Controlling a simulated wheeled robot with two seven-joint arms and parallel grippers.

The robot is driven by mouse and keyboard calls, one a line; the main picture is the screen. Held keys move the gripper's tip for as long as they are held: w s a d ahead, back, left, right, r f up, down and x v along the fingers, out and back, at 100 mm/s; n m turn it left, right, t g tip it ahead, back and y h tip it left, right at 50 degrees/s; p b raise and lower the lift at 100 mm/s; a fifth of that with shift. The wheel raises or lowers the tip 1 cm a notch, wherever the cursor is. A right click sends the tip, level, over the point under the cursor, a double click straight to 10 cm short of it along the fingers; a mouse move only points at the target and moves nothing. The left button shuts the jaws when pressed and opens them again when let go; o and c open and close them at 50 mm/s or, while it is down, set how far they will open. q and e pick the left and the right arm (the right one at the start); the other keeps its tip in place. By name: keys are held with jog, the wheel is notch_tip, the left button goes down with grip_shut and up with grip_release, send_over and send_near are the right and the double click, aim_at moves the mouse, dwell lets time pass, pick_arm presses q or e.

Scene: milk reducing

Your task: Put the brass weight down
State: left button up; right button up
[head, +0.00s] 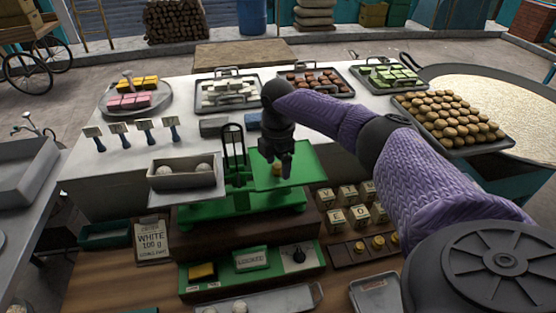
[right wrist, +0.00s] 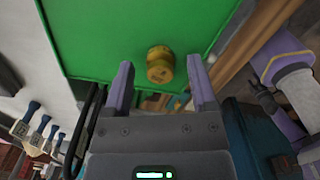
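The brass weight (head: 277,169) is a small golden knob-topped piece at the green right-hand pan (head: 305,160) of the balance scale. In the right wrist view the brass weight (right wrist: 160,65) shows against the green pan (right wrist: 130,35), between the fingertip lines with a gap on each side. My right gripper (head: 276,160) points down just over it. Its fingers (right wrist: 160,78) are apart and touch nothing visible. The left pan (head: 160,195) carries a grey tin (head: 183,180) with pale balls. My left gripper does not show clearly in either view.
A card (head: 151,240) reads "WHITE 100 g". Trays of sweets (head: 228,92) line the back.

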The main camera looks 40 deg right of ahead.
aim_at(278, 164)
notch_tip(278, 164, up, 12)
jog(key=shift+r, duration=0.15)
dwell(0.3)
